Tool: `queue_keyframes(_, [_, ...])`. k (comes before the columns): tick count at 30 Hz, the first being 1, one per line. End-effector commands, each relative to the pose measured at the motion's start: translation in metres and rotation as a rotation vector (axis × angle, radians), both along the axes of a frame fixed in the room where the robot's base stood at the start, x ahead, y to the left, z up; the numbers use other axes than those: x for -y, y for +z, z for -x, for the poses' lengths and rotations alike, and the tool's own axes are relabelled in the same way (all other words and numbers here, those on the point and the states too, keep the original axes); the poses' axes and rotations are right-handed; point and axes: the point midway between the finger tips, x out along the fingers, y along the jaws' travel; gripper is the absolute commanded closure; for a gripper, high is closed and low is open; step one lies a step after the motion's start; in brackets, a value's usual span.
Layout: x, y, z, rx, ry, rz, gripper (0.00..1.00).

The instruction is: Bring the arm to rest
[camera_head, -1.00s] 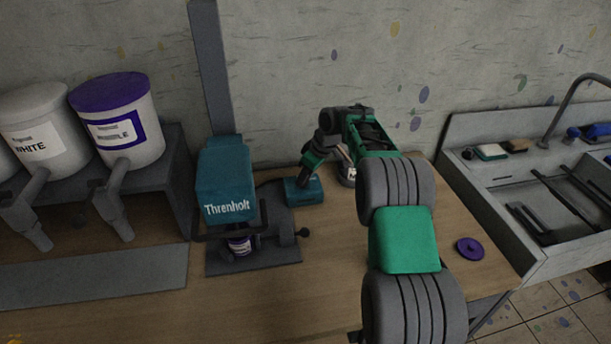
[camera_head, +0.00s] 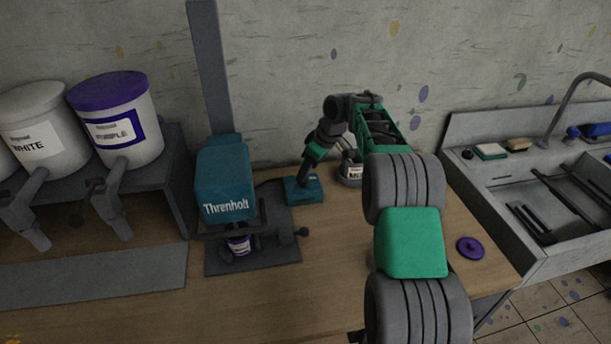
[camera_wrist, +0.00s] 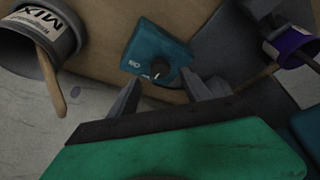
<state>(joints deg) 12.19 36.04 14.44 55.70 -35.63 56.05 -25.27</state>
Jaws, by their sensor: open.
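My arm (camera_head: 413,242) reaches over the wooden bench toward the wall and bends left at its far end. In the wrist view, my gripper (camera_wrist: 160,92) is open with nothing between its fingers. A small teal control box with a dark knob (camera_wrist: 157,58) lies just beyond the fingertips. In the head view this teal box (camera_head: 303,190) is right of the Threnholt machine, below my wrist. The fingertips are too small to make out in the head view, and I cannot tell there whether they touch the box.
The teal Threnholt machine (camera_head: 225,180) holds a purple-banded can (camera_head: 239,246). A MIX can (camera_wrist: 38,38) with a wooden stick stands beside my gripper. A purple lid (camera_head: 470,248) lies right of my arm. White and purple buckets (camera_head: 118,120) stand left; a sink (camera_head: 545,190) is right.

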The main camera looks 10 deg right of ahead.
Motion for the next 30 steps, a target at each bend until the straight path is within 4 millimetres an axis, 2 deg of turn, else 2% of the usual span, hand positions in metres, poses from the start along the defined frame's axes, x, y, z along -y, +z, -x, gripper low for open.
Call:
queue_keyframes(3, [0.008, 0.022, 0.006, 0.001, -0.002, 0.001, 0.43])
queue_keyframes(6, [0.010, 0.033, 0.010, -0.001, 0.000, 0.000, 0.43])
queue_keyframes(16, [0.011, 0.037, 0.012, -0.003, -0.001, 0.000, 0.43])
queue_keyframes(20, [0.002, 0.056, 0.026, -0.005, -0.046, -0.001, 0.43])
queue_keyframes(23, [-0.013, 0.083, 0.061, -0.019, -0.143, -0.002, 0.43])
queue_keyframes(26, [-0.027, 0.104, 0.115, -0.035, -0.276, -0.003, 0.43])
queue_keyframes(27, [-0.030, 0.109, 0.139, -0.040, -0.329, -0.001, 0.43])
queue_keyframes(29, [-0.034, 0.110, 0.178, -0.048, -0.410, 0.002, 0.43])
queue_keyframes(30, [-0.035, 0.109, 0.204, -0.052, -0.464, 0.005, 0.43])
